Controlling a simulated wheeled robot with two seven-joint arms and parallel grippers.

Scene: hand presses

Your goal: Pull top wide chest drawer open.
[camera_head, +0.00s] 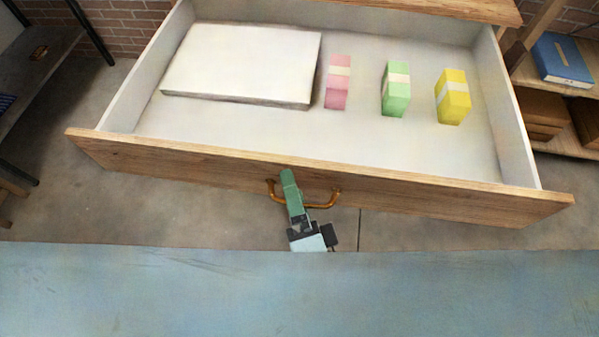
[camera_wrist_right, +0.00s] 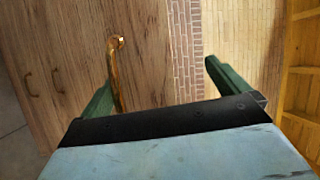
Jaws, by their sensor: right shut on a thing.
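The top wide chest drawer (camera_head: 430,196) is pulled far out, with its light interior open to view. Its wooden front carries a curved brass handle (camera_head: 335,198). My right gripper (camera_head: 289,180) reaches up to the left part of this handle and is shut on it. In the right wrist view the handle (camera_wrist_right: 115,75) shows by the left green finger, in front of the wood. The exact contact is partly hidden. My left gripper is not in view.
Inside the drawer lie a white flat box (camera_head: 240,62) and pink (camera_head: 338,85), green (camera_head: 396,90) and yellow (camera_head: 453,98) banded bundles. A shelf with a blue book (camera_head: 562,58) stands at right. A dark bench (camera_head: 35,60) stands at left.

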